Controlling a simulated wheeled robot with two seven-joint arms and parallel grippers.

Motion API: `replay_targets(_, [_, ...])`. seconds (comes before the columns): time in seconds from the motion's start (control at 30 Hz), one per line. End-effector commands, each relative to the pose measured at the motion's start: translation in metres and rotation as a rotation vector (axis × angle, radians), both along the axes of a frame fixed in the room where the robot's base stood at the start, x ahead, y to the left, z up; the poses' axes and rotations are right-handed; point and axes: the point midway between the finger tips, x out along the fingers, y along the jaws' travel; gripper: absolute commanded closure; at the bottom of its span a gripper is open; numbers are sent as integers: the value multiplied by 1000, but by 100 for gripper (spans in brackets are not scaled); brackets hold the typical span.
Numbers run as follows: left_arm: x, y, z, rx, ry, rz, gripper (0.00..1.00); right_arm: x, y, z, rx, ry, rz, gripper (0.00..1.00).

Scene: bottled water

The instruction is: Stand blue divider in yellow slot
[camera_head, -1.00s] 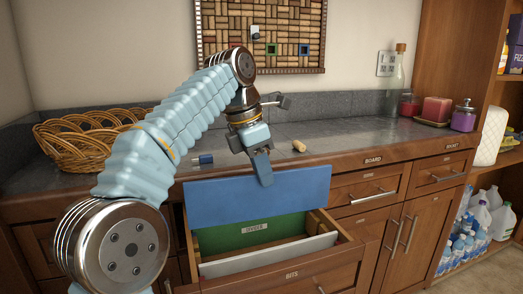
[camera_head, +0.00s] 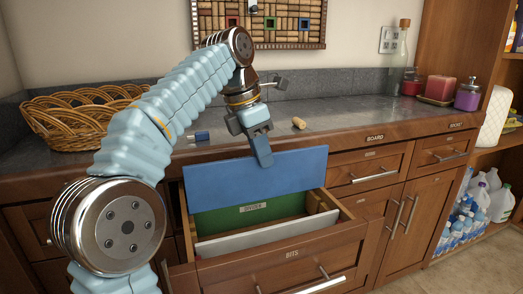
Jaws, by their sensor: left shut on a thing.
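The blue divider (camera_head: 240,182) is a flat rectangular panel held roughly upright at the open drawer (camera_head: 345,233). My left gripper (camera_head: 263,158) is shut on its top edge, right of the middle. The panel covers the back of the drawer opening, and I cannot tell whether its lower edge touches anything. Just below and in front of it is a green panel (camera_head: 280,212) with a small label. A white panel (camera_head: 270,240) stands nearer the drawer front. Yellowish wood (camera_head: 318,204) shows at the drawer's right; I cannot make out a distinct yellow slot. My right gripper is out of view.
A wicker basket (camera_head: 75,118) sits on the counter at left. A small blue object (camera_head: 202,135) and a cork (camera_head: 299,123) lie near my gripper. A bottle (camera_head: 401,50), candles and a purple jar (camera_head: 468,95) stand at the right. Closed drawers and cupboards flank the open drawer.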

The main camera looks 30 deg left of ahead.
Motion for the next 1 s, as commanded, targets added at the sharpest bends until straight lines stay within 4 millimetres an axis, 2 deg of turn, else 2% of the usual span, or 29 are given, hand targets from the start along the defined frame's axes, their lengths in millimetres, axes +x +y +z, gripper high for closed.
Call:
replay_targets(0.03, [0, 0, -11, 0, 0, 0, 100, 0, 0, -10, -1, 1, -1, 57])
replay_targets(0.1, [0, 0, -18, 0, 0, 0, 100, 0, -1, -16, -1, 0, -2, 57])
replay_targets(0.3, [0, 0, -31, 0, 0, 0, 100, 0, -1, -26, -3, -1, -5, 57])
replay_targets(1.0, [0, 0, -31, -1, -1, 0, 100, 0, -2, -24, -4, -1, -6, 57])
